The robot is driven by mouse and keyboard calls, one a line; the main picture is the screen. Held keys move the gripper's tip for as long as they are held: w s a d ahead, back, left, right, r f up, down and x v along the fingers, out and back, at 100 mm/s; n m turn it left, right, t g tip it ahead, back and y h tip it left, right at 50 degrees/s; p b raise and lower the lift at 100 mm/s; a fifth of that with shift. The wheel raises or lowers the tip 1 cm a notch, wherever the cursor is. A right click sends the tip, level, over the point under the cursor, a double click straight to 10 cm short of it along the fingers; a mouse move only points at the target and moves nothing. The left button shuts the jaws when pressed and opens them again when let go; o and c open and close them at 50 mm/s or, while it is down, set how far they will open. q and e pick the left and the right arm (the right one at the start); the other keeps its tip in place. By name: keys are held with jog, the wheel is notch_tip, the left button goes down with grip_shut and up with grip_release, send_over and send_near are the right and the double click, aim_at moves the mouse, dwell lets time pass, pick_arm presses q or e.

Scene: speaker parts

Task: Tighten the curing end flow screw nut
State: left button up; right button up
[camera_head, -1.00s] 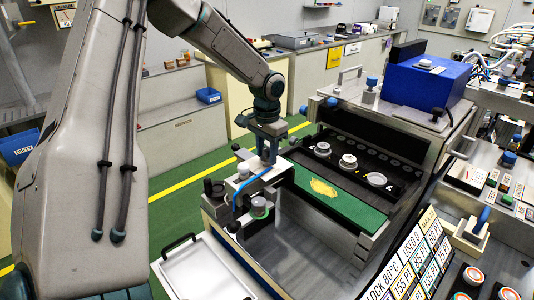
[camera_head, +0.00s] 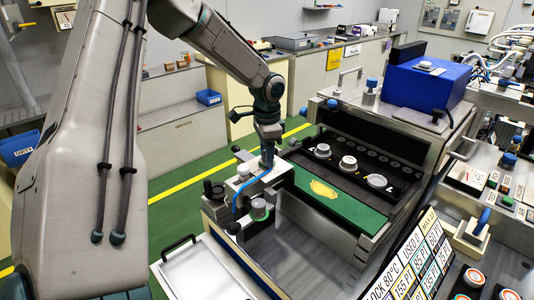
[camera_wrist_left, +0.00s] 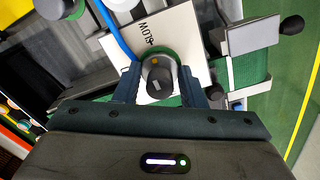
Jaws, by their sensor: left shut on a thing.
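My left gripper (camera_head: 267,162) comes down from above onto the grey block at the end of the long machine. In the left wrist view its two dark fingers (camera_wrist_left: 160,92) are shut on a dark round knob-like nut (camera_wrist_left: 160,78) with a pale mark and an orange dot beside it. The nut sits by a white plate (camera_wrist_left: 172,38) with a short printed label. In the head view the fingers hide the nut. My right gripper is not in view.
A blue tube (camera_wrist_left: 116,32) curves close beside the fingers. A grey-green knob (camera_head: 258,208) stands in front of the block. The green strip (camera_head: 335,200) and a blue box (camera_head: 428,82) lie to the right. A white tray (camera_head: 196,272) is at the lower left.

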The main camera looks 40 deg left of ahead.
pick_arm(q)
jog(key=shift+w+r, duration=0.15)
jog(key=shift+r, duration=0.05)
jog(key=o, duration=0.8)
jog(key=shift+o, duration=1)
jog(key=shift+r, duration=0.15)
notch_tip(320, 180, up, 9)
jog(key=shift+b, duration=1.1)
jog(key=shift+r, duration=0.7)
